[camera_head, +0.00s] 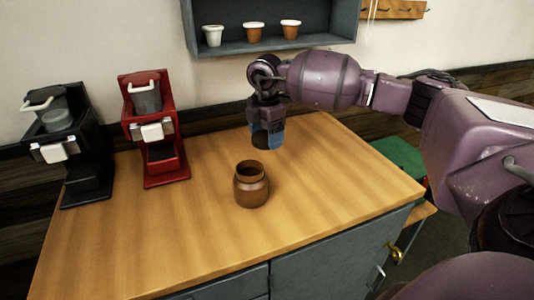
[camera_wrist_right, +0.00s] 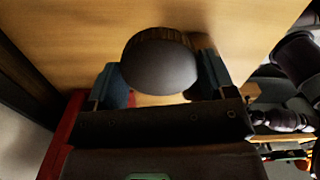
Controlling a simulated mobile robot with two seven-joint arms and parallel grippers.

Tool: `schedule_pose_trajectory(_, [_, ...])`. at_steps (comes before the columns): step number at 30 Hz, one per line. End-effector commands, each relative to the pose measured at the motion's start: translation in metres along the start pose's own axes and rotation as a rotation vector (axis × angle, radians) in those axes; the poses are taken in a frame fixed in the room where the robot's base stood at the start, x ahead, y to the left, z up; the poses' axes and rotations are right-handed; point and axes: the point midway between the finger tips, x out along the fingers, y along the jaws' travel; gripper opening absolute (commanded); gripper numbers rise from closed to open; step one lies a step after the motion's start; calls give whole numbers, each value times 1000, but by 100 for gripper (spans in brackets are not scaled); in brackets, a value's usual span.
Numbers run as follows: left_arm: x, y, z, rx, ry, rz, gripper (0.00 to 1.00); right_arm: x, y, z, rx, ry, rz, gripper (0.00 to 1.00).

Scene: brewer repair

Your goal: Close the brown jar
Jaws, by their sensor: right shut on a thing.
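The brown jar (camera_head: 251,191) stands upright on the wooden counter, and its round mouth is open. My right gripper (camera_head: 266,140) hangs above the counter, a little behind and to the right of the jar, apart from it. It is shut on a dark round lid (camera_head: 260,140). In the right wrist view the lid (camera_wrist_right: 160,65) sits between the two blue fingers of the gripper (camera_wrist_right: 160,82). My left gripper is not in view.
A red brewer (camera_head: 166,165) and a black brewer (camera_head: 88,178) stand at the counter's left. A grey wall shelf (camera_head: 275,47) holds several small cups. The wooden counter (camera_head: 165,235) is clear around the jar. A green surface (camera_head: 398,155) lies beyond its right edge.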

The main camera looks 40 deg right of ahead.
Motion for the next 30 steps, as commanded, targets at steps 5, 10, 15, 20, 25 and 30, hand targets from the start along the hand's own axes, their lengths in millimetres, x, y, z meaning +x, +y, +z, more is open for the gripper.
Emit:
schedule_pose_trajectory(5, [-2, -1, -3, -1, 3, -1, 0, -45, 0, 0, 1, -1, 5, 54])
schedule_pose_trajectory(10, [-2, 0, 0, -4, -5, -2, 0, -70, 0, 0, 1, 0, 2, 54])
schedule_pose_trajectory(15, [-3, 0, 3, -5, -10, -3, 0, -84, 0, 0, 1, 0, 1, 54])
schedule_pose_trajectory(20, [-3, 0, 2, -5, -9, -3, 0, -87, 0, 0, 1, 0, 0, 54])
schedule_pose_trajectory(25, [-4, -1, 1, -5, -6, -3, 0, -87, 0, 0, 1, 0, -1, 54])
schedule_pose_trajectory(30, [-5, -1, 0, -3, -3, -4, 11, -87, 0, 0, -1, 0, 0, 54])
